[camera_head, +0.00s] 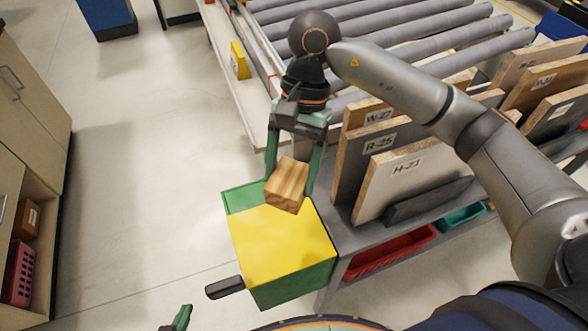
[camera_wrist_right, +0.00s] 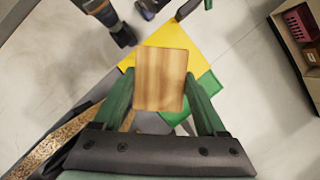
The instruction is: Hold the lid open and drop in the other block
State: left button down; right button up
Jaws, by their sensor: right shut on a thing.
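My right gripper (camera_head: 291,180) is shut on a wooden block (camera_head: 288,186), holding it above the far edge of a green box (camera_head: 290,284). The block also shows between the green fingers in the right wrist view (camera_wrist_right: 161,79). The box's yellow lid (camera_head: 280,245) covers most of its top, and a green strip (camera_head: 241,197) shows beyond the lid. A dark handle (camera_head: 225,288) sticks out at the lid's near left. One green fingertip of my left gripper (camera_head: 182,318) shows at the bottom edge, apart from the handle; its opening is hidden. The box's inside is not visible.
Labelled panels (camera_head: 400,175) stand in a grey rack right of the box. Red (camera_head: 390,252) and teal (camera_head: 460,217) bins sit below. A roller conveyor (camera_head: 400,45) lies behind. The floor (camera_head: 130,170) left of the box is clear.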

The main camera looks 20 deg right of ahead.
jog(key=shift+s+f+b, duration=0.1)
jog(key=shift+f+b, duration=0.35)
jog(key=shift+f, duration=0.45)
jog(key=shift+f+b, duration=1)
jog(key=shift+f, duration=1.55)
